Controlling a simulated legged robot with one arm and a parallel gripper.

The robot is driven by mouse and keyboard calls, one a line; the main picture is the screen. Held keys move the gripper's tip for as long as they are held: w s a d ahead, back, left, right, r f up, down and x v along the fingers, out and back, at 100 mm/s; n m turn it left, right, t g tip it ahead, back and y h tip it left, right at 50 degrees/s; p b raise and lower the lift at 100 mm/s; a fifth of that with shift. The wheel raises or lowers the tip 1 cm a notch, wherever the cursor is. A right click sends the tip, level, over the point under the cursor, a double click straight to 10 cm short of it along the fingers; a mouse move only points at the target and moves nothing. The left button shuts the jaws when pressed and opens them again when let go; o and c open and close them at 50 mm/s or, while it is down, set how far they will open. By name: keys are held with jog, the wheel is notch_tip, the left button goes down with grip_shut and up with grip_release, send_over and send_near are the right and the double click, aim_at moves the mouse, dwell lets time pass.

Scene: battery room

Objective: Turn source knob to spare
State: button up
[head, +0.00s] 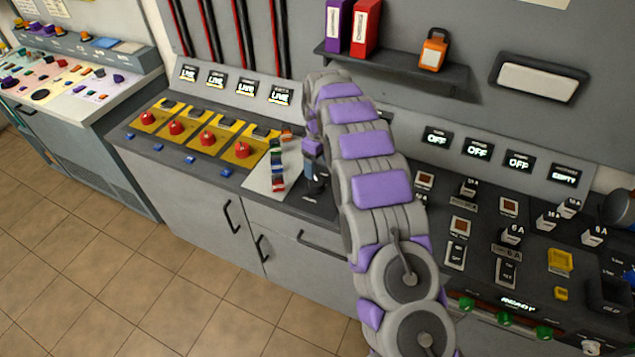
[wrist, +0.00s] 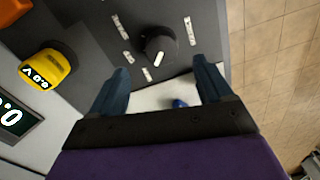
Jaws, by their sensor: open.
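A round black knob (wrist: 158,42) with a white pointer mark sits on a dark panel in the wrist view. Its pointer is towards the lower side of that picture. Small white label strips (wrist: 121,27) surround it, too small to read. My gripper (wrist: 161,68) is open, with its two blue fingers apart. The knob shows just beyond the fingertips, between their lines, and nothing is held. In the head view my gripper (head: 314,172) is low over the middle of the console, and I cannot clearly make out the knob there.
Red knobs on yellow plates (head: 207,138) stand left under LIVE displays (head: 280,95). A yellow-black part (wrist: 47,70) shows left in the wrist view. The tiled floor (head: 110,270) is clear.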

aim_at(316, 180)
jog(key=f, duration=0.2)
jog(key=f+b, duration=0.1)
jog(key=f, duration=0.4)
jog(key=shift+a+f, duration=0.1)
jog(key=shift+a, duration=0.3)
jog(key=shift+s+d+f, duration=0.1)
jog(key=shift+d+f, duration=0.15)
jog(key=shift+f, duration=0.25)
jog(key=shift+a, duration=0.15)
jog(key=shift+c, duration=0.3)
jog(key=c, duration=0.9)
jog(key=shift+c, duration=0.2)
